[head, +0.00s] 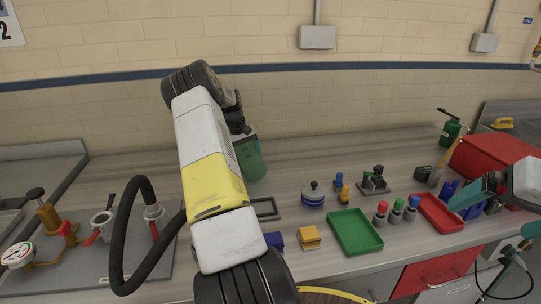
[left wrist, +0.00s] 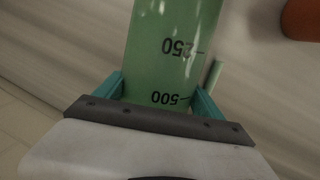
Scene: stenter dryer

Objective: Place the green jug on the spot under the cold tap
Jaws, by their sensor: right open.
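The green jug (head: 250,158) stands out to the right of my left arm's far end in the head view, partly hidden by it. In the left wrist view the jug (left wrist: 165,50) shows the marks 250 and 500. My left gripper (left wrist: 160,95) has its teal fingers on both sides of the jug near the 500 mark, and they look closed on it. In the head view my left arm hides most of this gripper. My right gripper (head: 470,193) is open at the right edge, over the counter. I cannot make out a cold tap or a marked spot under it.
A grey plate with brass fittings, a gauge (head: 18,255) and a black hose (head: 122,240) is at the left. A green tray (head: 355,232), a red tray (head: 440,213), small bottles and a red box (head: 495,158) crowd the right. The counter's back strip is fairly clear.

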